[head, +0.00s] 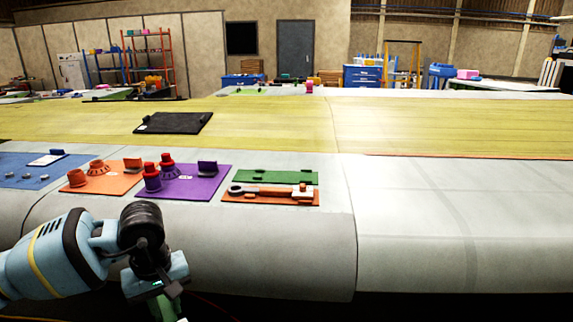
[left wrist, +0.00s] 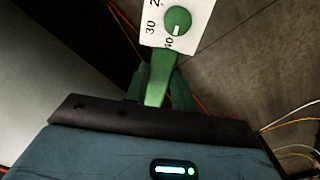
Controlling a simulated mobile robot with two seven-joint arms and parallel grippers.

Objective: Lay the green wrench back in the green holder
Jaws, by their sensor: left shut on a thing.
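The green wrench (left wrist: 157,88) is in my left gripper in the left wrist view. A white plate with black numbers and a round green knob shows at its far end. My left gripper (head: 168,306) is low at the bottom of the head view, in front of the bench edge, and is shut on the wrench. Only a bit of green shows below it there. The green holder (head: 277,177) lies flat on the wing surface, right of centre-left, with small dark clips and no wrench on it. It is up and to the right of my left gripper. My right gripper is out of view.
An orange holder (head: 270,201) with an orange wrench lies just in front of the green one. A purple mat (head: 190,190) and an orange mat (head: 78,187) with parts, and a blue mat (head: 15,165), lie to the left. The grey surface to the right is clear.

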